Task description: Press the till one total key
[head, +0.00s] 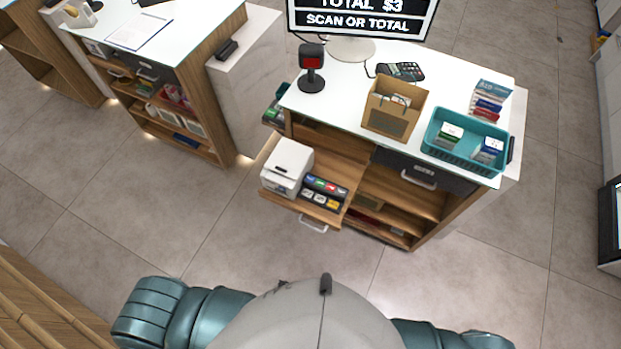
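The till screen (362,17) stands on the white counter and reads "TOTAL $3" and "SCAN OR TOTAL"; its top is cut off. Below the counter top, a wooden pull-out shelf (352,171) is out. It carries a white printer-like box (287,165) and, right of it, a dark key block (325,191) with several coloured keys in two rows. The key labels are too small to read, so I cannot tell which is the total key. Neither of my grippers is in view; only my teal shoulders show at the bottom edge, well short of the shelf.
On the counter (345,95) are a scanner on a stand (312,68), a card terminal (401,71), a cardboard box (395,107) and a teal basket (466,141) with small boxes. A second counter (165,20) stands at upper left. The floor before the shelf is clear.

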